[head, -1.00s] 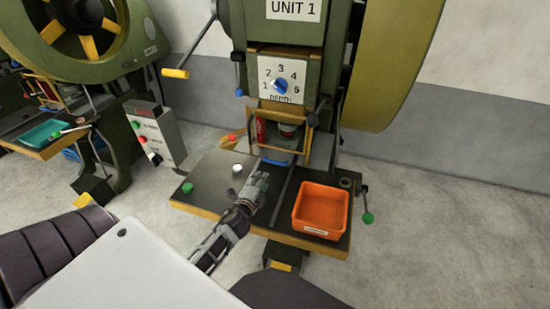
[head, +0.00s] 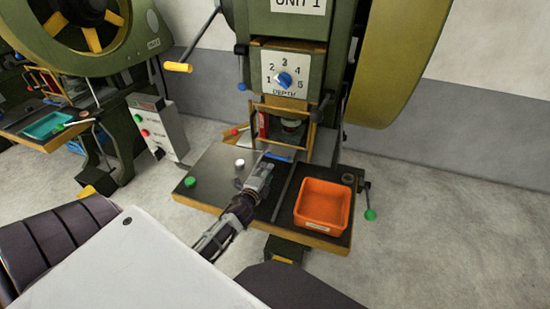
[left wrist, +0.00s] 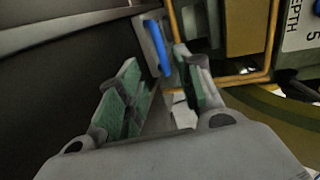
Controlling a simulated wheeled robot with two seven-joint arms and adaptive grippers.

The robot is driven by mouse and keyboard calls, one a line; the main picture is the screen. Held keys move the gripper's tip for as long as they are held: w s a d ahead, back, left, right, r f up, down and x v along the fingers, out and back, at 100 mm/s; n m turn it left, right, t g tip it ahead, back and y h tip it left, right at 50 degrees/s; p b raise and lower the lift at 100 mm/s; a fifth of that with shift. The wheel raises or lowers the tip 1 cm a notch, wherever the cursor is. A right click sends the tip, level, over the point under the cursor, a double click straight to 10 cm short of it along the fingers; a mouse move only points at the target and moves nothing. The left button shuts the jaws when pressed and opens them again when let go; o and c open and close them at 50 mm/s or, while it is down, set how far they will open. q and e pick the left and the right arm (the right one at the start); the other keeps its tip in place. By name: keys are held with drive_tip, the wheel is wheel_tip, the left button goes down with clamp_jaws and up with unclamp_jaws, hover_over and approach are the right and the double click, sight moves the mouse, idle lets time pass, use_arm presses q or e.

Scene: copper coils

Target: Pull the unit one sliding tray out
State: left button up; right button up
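The unit one press (head: 285,35) stands at the back centre. My left gripper (head: 268,164) reaches over the dark worktable, close in front of the handle. In the left wrist view the green-padded fingers of my left gripper (left wrist: 155,62) are apart, with nothing between the pads. Contact with the handle cannot be told. My right gripper is out of view.
An orange bin (head: 323,203) sits on the dark worktable (head: 213,175), right of my left gripper. Green (head: 190,181) and white (head: 240,163) buttons are on its left. A green-knobbed lever (head: 370,214) stands at the right edge. The yellow guard frame (head: 308,140) surrounds the press opening.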

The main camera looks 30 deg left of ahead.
sight(275, 157)
use_arm(q)
drive_tip(key=shift+x, duration=0.8)
drive_tip(key=shift+w+a+f, duration=0.15)
drive_tip(key=shift+w, duration=0.45)
drive_tip(key=shift+x, duration=1.3)
drive_tip(key=shift+w+a+f, duration=0.1)
drive_tip(key=shift+w+f, duration=0.05)
drive_tip(key=shift+w, duration=0.5)
drive_tip(key=shift+w+a+f, duration=0.15)
drive_tip(key=shift+w, duration=0.5)
drive_tip(key=shift+x, duration=1.75)
drive_tip(key=shift+w+a, duration=0.1)
drive_tip(key=shift+w, duration=0.1)
drive_tip(key=c, duration=0.7)
clamp_jaws()
drive_tip(key=shift+f, duration=0.1)
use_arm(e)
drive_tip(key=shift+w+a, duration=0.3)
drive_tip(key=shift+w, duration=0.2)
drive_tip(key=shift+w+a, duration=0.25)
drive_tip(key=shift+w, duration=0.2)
